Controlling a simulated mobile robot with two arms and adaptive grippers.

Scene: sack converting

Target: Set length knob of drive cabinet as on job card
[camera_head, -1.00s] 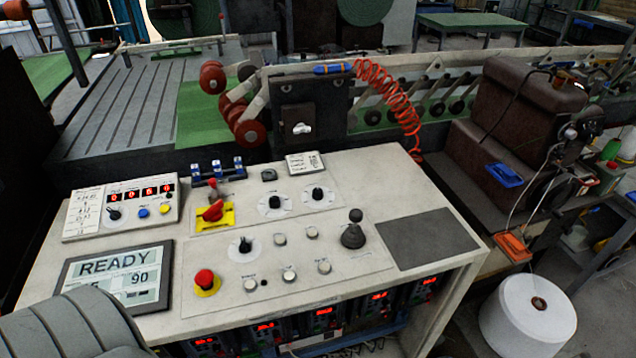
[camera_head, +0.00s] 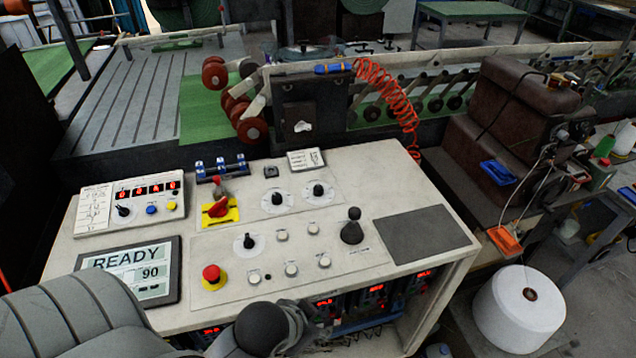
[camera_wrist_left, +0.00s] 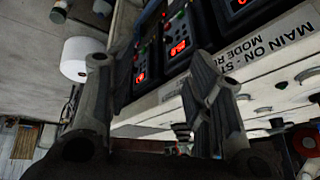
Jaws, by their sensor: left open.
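The console top (camera_head: 400,190) carries several black knobs: one on a dial at the front (camera_head: 249,241), two further back (camera_head: 276,198) (camera_head: 318,191), and one on a white box with red digits (camera_head: 122,211). Their labels are too small to read, so I cannot tell which is the length knob. A white card with handwriting (camera_head: 95,208) is on the box's left side; another small card (camera_head: 306,158) is at the console's back. My left gripper (camera_head: 296,322) is low at the console's front edge, apart from the knobs. In the left wrist view it is open and empty (camera_wrist_left: 150,75).
A red stop button (camera_head: 212,273), a red switch on yellow (camera_head: 219,209) and a black joystick (camera_head: 352,228) stand up from the console. A screen (camera_head: 130,270) reads READY and 90. Drive units with red displays (camera_head: 376,291) sit under the top. A white roll (camera_head: 518,305) stands right.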

